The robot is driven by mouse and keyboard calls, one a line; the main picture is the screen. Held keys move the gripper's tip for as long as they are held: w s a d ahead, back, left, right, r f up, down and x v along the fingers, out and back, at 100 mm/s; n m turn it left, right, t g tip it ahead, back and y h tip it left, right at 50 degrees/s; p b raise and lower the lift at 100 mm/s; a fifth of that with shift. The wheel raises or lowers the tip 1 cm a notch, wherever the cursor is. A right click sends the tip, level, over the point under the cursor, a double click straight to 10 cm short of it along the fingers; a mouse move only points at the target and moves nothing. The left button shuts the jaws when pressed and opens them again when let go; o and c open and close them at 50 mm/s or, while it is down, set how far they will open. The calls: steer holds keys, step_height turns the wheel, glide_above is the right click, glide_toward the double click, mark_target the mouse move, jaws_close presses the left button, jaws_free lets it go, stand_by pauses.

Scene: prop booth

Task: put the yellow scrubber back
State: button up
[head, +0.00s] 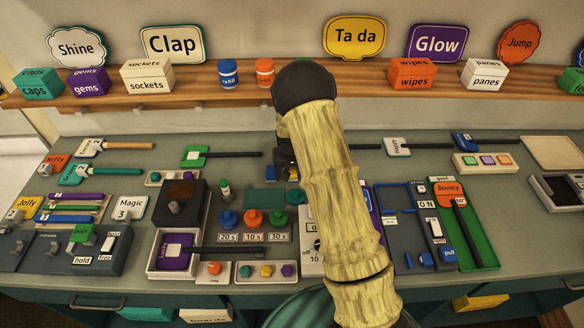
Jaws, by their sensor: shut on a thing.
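My gripper (286,160) shows only in part as a dark shape at the back of the counter, behind my pale, bamboo-textured arm. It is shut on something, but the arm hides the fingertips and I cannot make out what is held. I cannot pick out a yellow scrubber for certain anywhere in the head view.
The counter (150,222) is crowded with paddles, buttons and switch boxes. A black box (180,200) stands left of my arm, and a green tray (477,245) lies to the right. A wooden shelf (200,84) with labelled boxes runs along the back wall.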

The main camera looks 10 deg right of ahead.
steer(key=shift+f, duration=0.1)
steer(key=o, duration=0.9)
steer(key=shift+o, duration=0.2)
steer(key=b+v, duration=0.2)
steer(key=v, duration=1)
steer(key=shift+s, duration=0.1)
